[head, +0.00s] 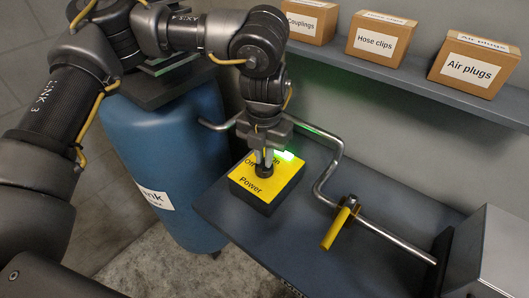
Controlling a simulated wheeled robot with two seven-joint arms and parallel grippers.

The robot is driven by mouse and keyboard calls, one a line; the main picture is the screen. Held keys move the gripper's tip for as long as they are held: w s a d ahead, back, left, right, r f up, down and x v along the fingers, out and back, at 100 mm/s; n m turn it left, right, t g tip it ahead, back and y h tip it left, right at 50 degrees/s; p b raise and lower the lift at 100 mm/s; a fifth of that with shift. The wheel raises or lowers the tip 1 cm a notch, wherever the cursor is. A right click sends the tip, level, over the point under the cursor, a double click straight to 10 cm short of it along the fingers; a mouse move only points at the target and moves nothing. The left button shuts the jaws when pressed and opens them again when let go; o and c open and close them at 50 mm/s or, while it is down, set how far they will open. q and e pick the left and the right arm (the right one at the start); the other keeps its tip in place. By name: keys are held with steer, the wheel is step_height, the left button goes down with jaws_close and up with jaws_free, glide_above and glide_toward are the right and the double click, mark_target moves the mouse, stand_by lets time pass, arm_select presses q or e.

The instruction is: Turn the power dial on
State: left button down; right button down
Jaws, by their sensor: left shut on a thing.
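The power box (264,198) is a dark block with a yellow top face marked "Power". It sits on the left part of the dark bench. The black power dial (264,171) is on its top, between the "Off" and "On" markings, partly hidden by my fingers. My left gripper (265,160) points down from above and is shut on the dial. A green light (285,155) glows at the back edge of the box. The dial's pointing direction is hard to tell. My right gripper is not in view.
A bent metal pipe (325,178) runs behind and right of the box, with a yellow-handled valve (340,225) on it. A blue tank (172,150) stands left of the bench (285,245). Cardboard boxes, including one of hose clips (378,40), line the shelf (420,85) behind.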

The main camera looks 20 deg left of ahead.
arm_select(q)
steer(key=shift+m, duration=1.1)
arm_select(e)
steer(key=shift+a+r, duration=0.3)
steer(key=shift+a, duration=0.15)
arm_select(q)
steer(key=shift+p, duration=0.3)
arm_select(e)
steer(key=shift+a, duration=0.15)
arm_select(q)
steer(key=c, duration=1.5)
jaws_free()
step_height(320, 180, up, 11)
steer(key=shift+f, duration=0.1)
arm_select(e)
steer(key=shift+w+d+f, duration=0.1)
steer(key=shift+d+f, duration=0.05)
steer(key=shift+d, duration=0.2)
